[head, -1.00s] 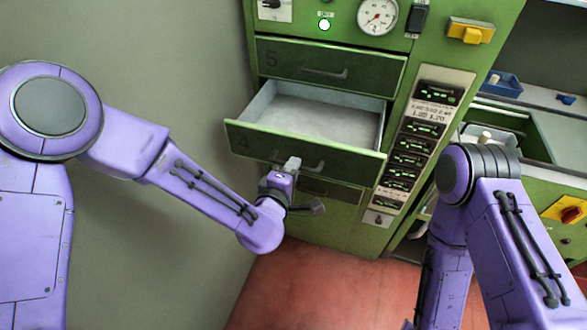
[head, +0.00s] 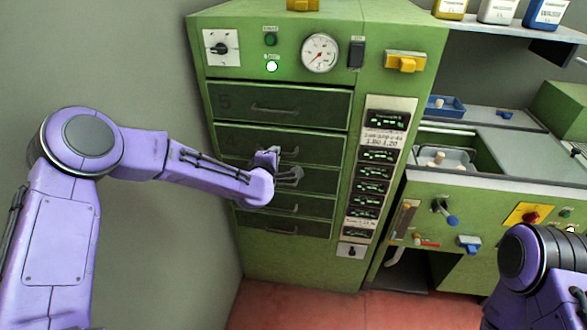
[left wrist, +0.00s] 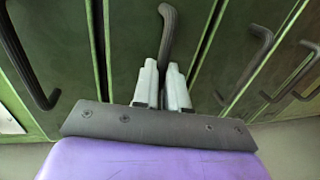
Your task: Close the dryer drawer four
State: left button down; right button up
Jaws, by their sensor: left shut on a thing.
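Drawer four (head: 325,147) is the second green drawer front from the top of the dryer cabinet. It looks flush with the fronts around it, and its inside does not show. My left gripper (head: 275,155) is at this drawer's front, over its handle. In the left wrist view the two pale fingers (left wrist: 162,80) are shut on the dark curved handle (left wrist: 170,30). My right gripper is out of view; only part of my right arm shows at the lower right.
Drawer five (head: 310,105) above is shut, as are the lower drawers (head: 310,206). A panel of dark displays (head: 376,172) stands right of the drawers. Further right is a green bench with a tray (head: 450,166). The red floor (head: 300,308) in front is clear.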

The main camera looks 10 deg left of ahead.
pick_arm(q)
jog(key=shift+w+r, duration=0.1)
jog(key=shift+w, duration=0.25)
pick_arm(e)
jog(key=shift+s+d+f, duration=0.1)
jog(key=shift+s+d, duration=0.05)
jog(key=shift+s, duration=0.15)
